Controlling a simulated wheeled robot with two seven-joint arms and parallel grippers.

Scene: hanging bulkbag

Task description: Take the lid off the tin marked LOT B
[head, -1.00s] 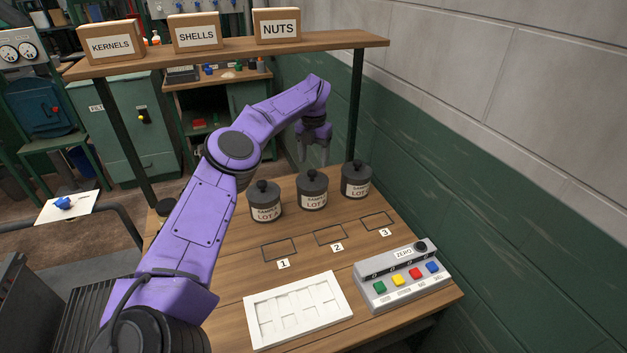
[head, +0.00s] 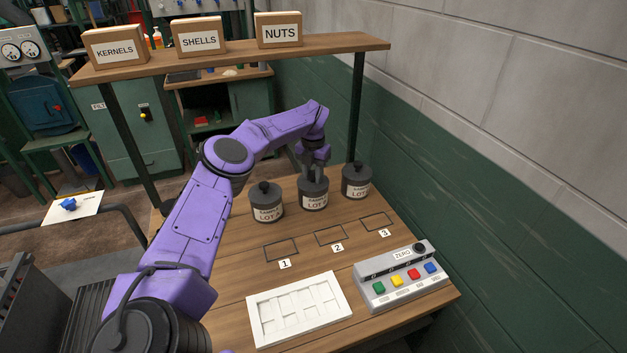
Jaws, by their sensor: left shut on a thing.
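Three dark grey tins with knobbed lids stand in a row on the wooden bench: a left tin (head: 267,205), a middle tin (head: 314,200) and a right tin (head: 356,184). Each has a white label reading LOT, but the last letters are too small to read surely. My left gripper (head: 315,174) points down over the middle tin and is shut on the knob of its lid (head: 303,184). The knob is hidden between the fingers. The lid sits on the tin. The other two tins have their lids on. My right gripper is not in view.
Outlined spots marked 1 (head: 281,249), 2 (head: 331,236) and 3 (head: 376,222) lie empty before the tins. A white sectioned tray (head: 256,325) and a button box (head: 403,283) are nearer. A shelf (head: 240,57) with labelled boxes spans above; a wall is at right.

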